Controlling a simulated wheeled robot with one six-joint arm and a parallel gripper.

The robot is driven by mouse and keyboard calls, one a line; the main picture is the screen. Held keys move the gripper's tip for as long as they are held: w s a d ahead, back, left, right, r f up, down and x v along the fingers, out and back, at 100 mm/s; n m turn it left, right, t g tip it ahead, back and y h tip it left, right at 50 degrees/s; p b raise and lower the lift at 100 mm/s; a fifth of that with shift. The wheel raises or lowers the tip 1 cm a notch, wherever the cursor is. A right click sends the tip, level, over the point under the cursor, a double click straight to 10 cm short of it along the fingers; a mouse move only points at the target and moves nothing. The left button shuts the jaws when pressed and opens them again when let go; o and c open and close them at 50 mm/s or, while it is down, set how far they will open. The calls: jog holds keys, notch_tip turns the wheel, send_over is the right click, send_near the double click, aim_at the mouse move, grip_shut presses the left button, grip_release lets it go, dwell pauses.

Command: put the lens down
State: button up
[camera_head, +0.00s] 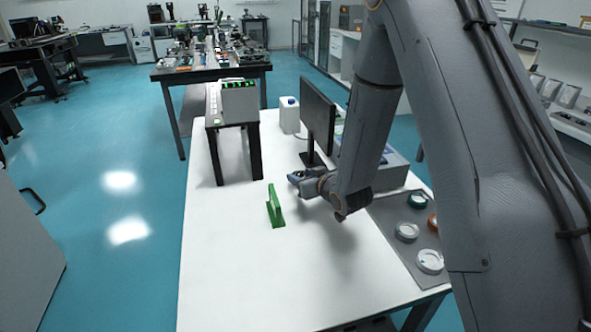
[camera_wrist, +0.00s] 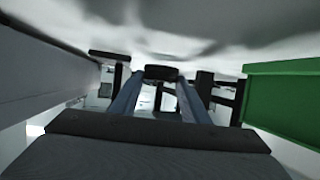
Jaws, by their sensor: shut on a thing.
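My gripper (camera_head: 297,178) is low over the white table, right of the green stand and in front of the monitor. In the wrist view my gripper (camera_wrist: 160,88) shows two bluish fingers reaching away, shut on a small dark thing (camera_wrist: 160,72) between their tips. I take this to be the lens, seen nearly edge-on; its glass is not visible. In the head view the lens cannot be made out at the gripper. The green stand (camera_head: 274,208) is upright on the table, and its green side (camera_wrist: 285,98) fills the right of the wrist view.
A black monitor (camera_head: 318,113) stands behind the gripper. A grey mat (camera_head: 388,218) at the right holds several round discs. A raised dark shelf (camera_head: 214,124) with a green-lit box (camera_head: 239,102) stands at the back left. The white table (camera_head: 250,285) is clear in front.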

aim_at(298, 173)
jog(key=shift+w+a, duration=0.25)
jog(key=shift+w, duration=0.4)
jog(key=w, duration=0.1)
jog(key=w+a+p, duration=0.1)
jog(key=w, duration=0.1)
jog(key=shift+w+a+r, duration=0.1)
jog(key=shift+w+a, duration=0.05)
jog(key=shift+a, duration=0.05)
jog(key=shift+f+p, duration=0.4)
jog(key=shift+f, duration=0.1)
jog(key=shift+d+f, duration=0.1)
jog(key=shift+f, duration=0.1)
jog(key=shift+f, duration=0.2)
jog(key=o, duration=1.1)
jog(key=shift+c, duration=0.2)
jog(key=shift+r, duration=0.1)
